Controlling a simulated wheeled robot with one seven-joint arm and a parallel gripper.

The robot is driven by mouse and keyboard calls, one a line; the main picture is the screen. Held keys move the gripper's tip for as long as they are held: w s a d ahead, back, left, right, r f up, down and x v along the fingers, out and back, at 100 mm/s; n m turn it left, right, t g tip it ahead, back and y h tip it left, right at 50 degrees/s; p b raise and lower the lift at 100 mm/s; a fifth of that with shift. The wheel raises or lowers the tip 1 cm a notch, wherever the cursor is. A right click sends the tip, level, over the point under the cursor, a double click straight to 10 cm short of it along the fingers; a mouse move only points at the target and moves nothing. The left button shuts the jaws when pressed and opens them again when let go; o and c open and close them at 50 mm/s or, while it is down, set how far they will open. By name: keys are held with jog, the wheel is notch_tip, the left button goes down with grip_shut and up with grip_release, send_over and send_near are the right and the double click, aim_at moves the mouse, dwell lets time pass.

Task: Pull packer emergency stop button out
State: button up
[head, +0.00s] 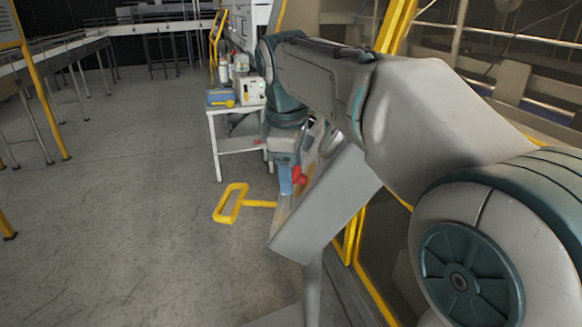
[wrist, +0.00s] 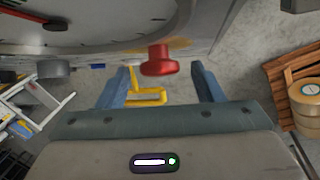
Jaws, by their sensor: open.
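The red emergency stop button (wrist: 158,62) sticks out from the grey panel (wrist: 200,28) in the wrist view. In the head view the red button (head: 299,175) shows beside my gripper (head: 287,182), at the edge of the grey control box (head: 325,205). My gripper is open and holds nothing. My arm hides part of the box and panel.
A yellow handle-like loop (head: 231,203) sticks out left of the control box. A white table (head: 240,143) with bottles and small boxes stands behind. Yellow guard frames (head: 365,270) are at right. Wooden pallet (wrist: 290,75) at right in the wrist view.

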jog(key=shift+f, duration=0.15)
jog(key=c, duration=1.1)
jog(key=shift+w+a+r+p, duration=0.1)
jog(key=shift+a+r+p, duration=0.35)
jog(key=shift+p, duration=0.2)
jog(key=o, duration=1.1)
jog(key=shift+a, duration=0.1)
notch_tip(320, 180, up, 13)
jog(key=s, duration=0.2)
jog(key=shift+s+a+r+p, duration=0.2)
jog(key=shift+s+a+p, duration=0.1)
